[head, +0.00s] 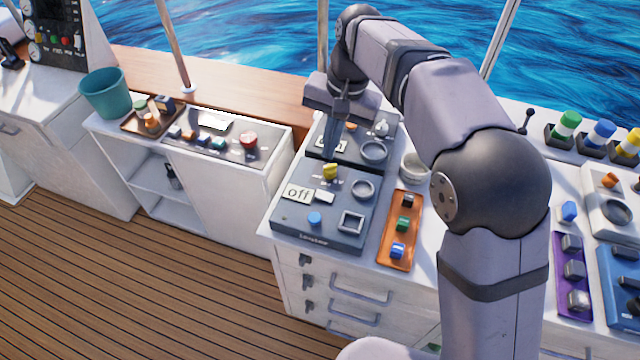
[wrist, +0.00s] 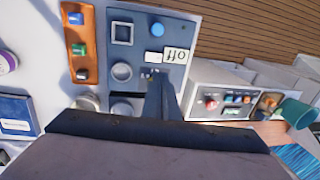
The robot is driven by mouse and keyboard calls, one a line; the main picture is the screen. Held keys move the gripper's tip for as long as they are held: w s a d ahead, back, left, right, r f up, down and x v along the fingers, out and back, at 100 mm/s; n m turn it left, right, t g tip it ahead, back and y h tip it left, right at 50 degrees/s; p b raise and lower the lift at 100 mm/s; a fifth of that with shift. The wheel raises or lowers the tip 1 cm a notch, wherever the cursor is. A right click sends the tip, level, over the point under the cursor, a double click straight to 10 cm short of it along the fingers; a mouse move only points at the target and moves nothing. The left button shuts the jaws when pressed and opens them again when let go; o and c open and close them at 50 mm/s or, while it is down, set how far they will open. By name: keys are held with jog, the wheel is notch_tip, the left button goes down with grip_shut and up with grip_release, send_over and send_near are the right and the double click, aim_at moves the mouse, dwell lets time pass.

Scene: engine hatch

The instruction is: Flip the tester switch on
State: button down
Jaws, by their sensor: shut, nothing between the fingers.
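The tester (head: 340,238) is a blue-grey panel on the white counter; it also shows in the wrist view (wrist: 178,75). It carries a yellow switch (head: 330,171) at its far edge, a white sign reading "off" (head: 297,193), a blue button (head: 315,218), a round ring and a square frame. In the wrist view the sign (wrist: 176,54) shows upside down and the switch is hidden behind my fingers. My gripper (head: 331,157) points down, shut and empty, with its tips just above or beside the yellow switch. I cannot tell whether they touch it.
A second dark panel (head: 385,130) lies behind the tester, partly hidden by my gripper. An orange tray (head: 388,257) with black, green and blue blocks lies to the right. A white cup (head: 413,167) stands near it. A lower cabinet with a control panel (head: 268,152) is at left.

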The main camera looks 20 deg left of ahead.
aim_at(319, 194)
jog(key=shift+f, duration=0.1)
jog(key=f+p, duration=0.1)
jog(key=f, duration=0.3)
jog(key=a+f+p, duration=0.1)
jog(key=f, duration=0.4)
jog(key=a+f+p, duration=0.1)
jog(key=f+p, duration=0.1)
jog(key=f, duration=0.2)
jog(key=shift+a+f, duration=0.1)
jog(key=shift+f, duration=0.25)
jog(key=shift+s+a+h+p, duration=0.15)
jog(key=shift+h+p, duration=0.15)
jog(key=shift+p, duration=0.25)
jog(key=shift+f, duration=0.2)
jog(key=shift+d, duration=0.2)
